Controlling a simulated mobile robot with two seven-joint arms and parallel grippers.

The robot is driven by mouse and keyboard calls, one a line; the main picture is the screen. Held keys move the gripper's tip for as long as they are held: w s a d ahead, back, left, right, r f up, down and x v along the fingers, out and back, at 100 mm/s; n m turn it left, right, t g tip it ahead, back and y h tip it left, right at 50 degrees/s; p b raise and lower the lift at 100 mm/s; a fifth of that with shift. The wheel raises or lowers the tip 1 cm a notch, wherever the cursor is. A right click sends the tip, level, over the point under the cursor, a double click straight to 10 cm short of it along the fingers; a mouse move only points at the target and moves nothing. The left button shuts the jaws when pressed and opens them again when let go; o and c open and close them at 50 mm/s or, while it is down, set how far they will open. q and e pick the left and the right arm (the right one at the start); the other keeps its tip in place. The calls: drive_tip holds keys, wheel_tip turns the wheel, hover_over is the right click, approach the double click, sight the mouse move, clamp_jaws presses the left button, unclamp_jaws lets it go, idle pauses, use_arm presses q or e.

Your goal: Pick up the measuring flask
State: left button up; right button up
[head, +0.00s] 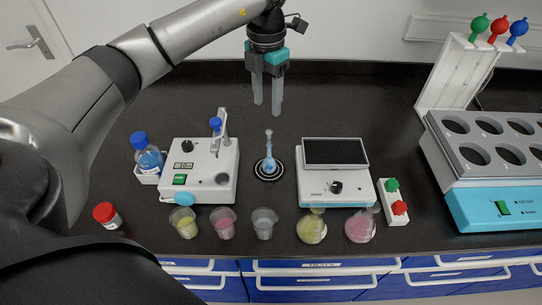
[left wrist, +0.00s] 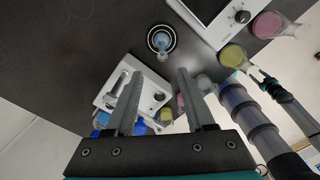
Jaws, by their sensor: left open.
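The measuring flask (head: 269,155) is a small, narrow-necked glass with blue liquid. It stands upright on a round black-and-white base (head: 269,178) at the middle of the dark counter. The flask also shows near the top centre of the left wrist view (left wrist: 160,41). My left gripper (head: 267,108) is open and empty, its fingers pointing down. In the head view it appears above and behind the flask, apart from it. In the left wrist view the flask lies beyond the gap between the fingertips (left wrist: 158,73). I cannot make out my right gripper's fingers.
A white instrument (head: 205,165) stands left of the flask, and a device with a dark screen (head: 335,152) stands right. Cups and flasks of coloured liquid, including a yellow one (head: 311,230), line the front. A blue-capped bottle (head: 148,155) is at left. The counter behind the flask is clear.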

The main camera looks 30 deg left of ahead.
sight(269, 156)
use_arm(q)
wheel_tip(269, 156, down, 15)
drive_tip(key=shift+d+r, duration=0.15)
idle(0.4)
clamp_jaws()
idle(0.3)
idle(1.0)
